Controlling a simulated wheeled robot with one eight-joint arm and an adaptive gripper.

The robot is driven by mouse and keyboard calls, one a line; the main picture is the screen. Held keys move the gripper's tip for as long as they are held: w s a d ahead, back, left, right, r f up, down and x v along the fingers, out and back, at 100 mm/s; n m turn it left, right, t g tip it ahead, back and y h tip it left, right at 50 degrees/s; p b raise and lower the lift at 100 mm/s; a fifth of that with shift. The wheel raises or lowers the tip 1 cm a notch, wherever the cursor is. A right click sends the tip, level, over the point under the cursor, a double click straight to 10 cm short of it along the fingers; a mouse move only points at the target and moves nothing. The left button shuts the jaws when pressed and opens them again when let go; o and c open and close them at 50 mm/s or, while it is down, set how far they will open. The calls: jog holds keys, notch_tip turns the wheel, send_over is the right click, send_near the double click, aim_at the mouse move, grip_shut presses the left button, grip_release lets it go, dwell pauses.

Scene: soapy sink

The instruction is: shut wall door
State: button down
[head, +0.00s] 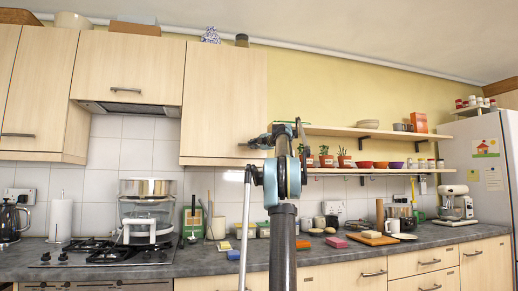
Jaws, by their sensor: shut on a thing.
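A pale wood wall door (222,95) fronts the upper cabinet left of centre, above the tiled wall. It looks flush with the cabinet or nearly so; a small gap cannot be ruled out from this angle. My gripper (259,141) is at the door's lower right corner, shut on its dark bar handle (245,144). My arm hides part of the handle and the fingertips are small in this view.
Open shelves (350,132) with potted plants and bowls lie close right of my gripper. The counter (200,262) below holds a hob, a steamer, sponges and a chopping board. A fridge (487,150) stands at the far right.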

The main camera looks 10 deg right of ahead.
jog(key=shift+w, duration=0.45)
jog(key=c, duration=2)
grip_release()
jog(key=o, duration=0.4)
jog(key=shift+w+f, duration=0.2)
jog(key=shift+s+r, duration=0.1)
jog(key=shift+s, duration=0.1)
jog(key=v, duration=1.1)
jog(key=shift+s+d, duration=0.2)
jog(key=shift+s, duration=0.15)
